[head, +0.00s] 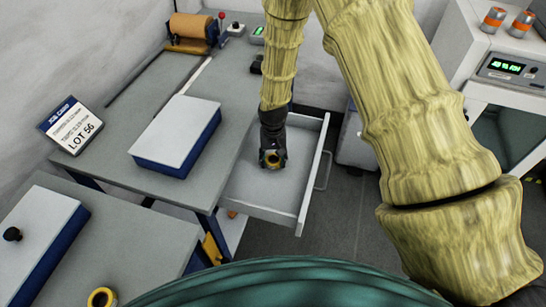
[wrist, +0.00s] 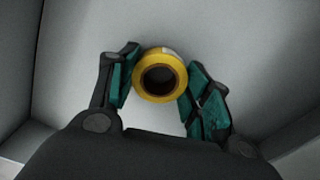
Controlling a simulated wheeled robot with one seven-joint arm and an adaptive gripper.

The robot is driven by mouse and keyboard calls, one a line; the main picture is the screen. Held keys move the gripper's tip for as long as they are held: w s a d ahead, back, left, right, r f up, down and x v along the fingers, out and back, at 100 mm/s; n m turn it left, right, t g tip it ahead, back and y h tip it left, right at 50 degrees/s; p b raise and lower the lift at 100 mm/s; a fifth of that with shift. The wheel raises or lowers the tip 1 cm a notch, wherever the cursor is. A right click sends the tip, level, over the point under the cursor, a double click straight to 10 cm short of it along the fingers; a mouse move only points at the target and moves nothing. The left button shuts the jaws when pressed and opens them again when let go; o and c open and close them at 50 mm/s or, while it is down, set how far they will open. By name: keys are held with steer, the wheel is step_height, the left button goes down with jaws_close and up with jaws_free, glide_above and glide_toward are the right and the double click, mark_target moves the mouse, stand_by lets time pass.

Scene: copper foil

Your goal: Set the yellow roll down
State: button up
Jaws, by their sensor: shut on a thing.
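A yellow roll (wrist: 160,97) with a dark hollow core is between the two teal-padded fingers of my gripper (wrist: 161,76) in the wrist view. The fingers are shut on its sides. In the head view, my gripper (head: 272,157) points down inside the open drawer (head: 245,193), and the yellow roll (head: 272,165) shows at its tip. Pale drawer floor lies below the roll. I cannot tell whether the roll touches that floor. A second yellow roll (head: 101,298) stands on the near bench surface at the bottom left of the head view.
The drawer is otherwise empty where visible; its walls stand around my gripper. A white-topped blue box (head: 178,132) sits on the bench to the left. Also left are a job card (head: 70,125) and another box (head: 38,240). A copper-coloured roll (head: 190,27) is at the back.

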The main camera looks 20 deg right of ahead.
steer(key=shift+f, duration=0.25)
steer(key=o, duration=1)
steer(key=shift+r, duration=0.15)
step_height(320, 180, up, 12)
steer(key=b, duration=0.3)
